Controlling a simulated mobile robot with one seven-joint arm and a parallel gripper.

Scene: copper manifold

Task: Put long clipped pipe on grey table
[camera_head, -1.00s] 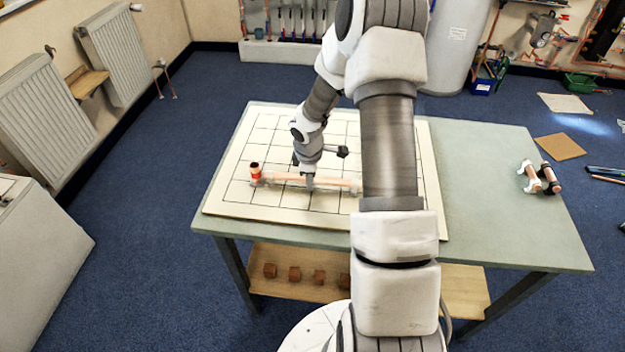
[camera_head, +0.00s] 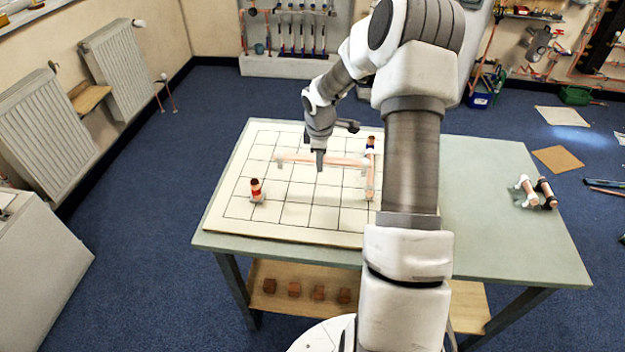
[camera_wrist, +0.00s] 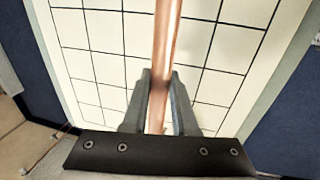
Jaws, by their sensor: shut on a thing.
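The long copper pipe (camera_head: 338,161) shows in the head view with pale clips near its ends, held above the white gridded board. My gripper (camera_head: 320,160) is shut on it near its middle. In the wrist view the pipe (camera_wrist: 166,50) runs between the two fingers (camera_wrist: 160,105). The grey table (camera_head: 490,200) is the grey-green top under and to the right of the board; its right part shows bare surface. My arm hides part of the board's right side and of the table.
A short pipe piece with a red band (camera_head: 256,189) stands on the board (camera_head: 290,232) at left. Another clipped pipe (camera_head: 370,180) lies at the board's right, by a blue-banded piece (camera_head: 370,143). Two short clipped pieces (camera_head: 527,191) sit near the table's right edge.

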